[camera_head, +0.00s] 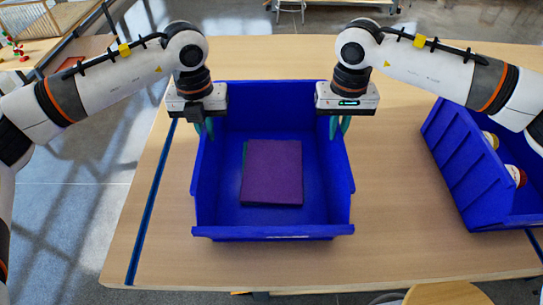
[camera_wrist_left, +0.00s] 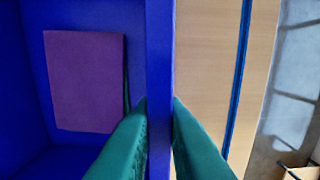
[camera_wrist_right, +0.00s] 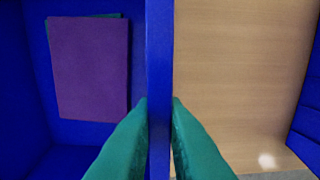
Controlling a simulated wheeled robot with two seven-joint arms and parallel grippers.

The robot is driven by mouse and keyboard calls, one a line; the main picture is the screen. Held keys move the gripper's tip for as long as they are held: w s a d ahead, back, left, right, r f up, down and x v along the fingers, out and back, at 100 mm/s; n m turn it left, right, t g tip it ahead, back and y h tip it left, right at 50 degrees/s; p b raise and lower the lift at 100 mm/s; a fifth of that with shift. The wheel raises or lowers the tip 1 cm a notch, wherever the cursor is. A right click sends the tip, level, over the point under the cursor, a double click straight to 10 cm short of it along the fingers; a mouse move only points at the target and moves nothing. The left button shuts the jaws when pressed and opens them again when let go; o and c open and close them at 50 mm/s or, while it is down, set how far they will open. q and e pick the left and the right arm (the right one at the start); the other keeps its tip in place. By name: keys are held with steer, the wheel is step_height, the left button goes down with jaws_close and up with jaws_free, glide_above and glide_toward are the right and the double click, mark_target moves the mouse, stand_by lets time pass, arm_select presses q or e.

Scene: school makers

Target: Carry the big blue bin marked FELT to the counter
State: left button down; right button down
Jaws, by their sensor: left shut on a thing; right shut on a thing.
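A big blue bin (camera_head: 273,232) is at the middle of the head view, over a wooden table. Purple felt sheets (camera_head: 272,171) lie flat on its floor, with a green edge showing beneath. No FELT label can be read from here. My left gripper (camera_head: 203,126) is shut on the bin's left wall, one green finger on each side of it (camera_wrist_left: 159,110). My right gripper (camera_head: 340,126) is shut on the bin's right wall in the same way (camera_wrist_right: 159,110). I cannot tell whether the bin touches the table.
The wooden table (camera_head: 400,200) has bare room between the bins and behind them. A second blue bin (camera_head: 465,175) with jar-like items stands at the right. A round wooden stool top (camera_head: 447,294) is at the front edge. Another table is at the far left.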

arm_select(q)
steer(key=shift+r, duration=0.2)
arm_select(e)
steer(key=shift+r, duration=0.2)
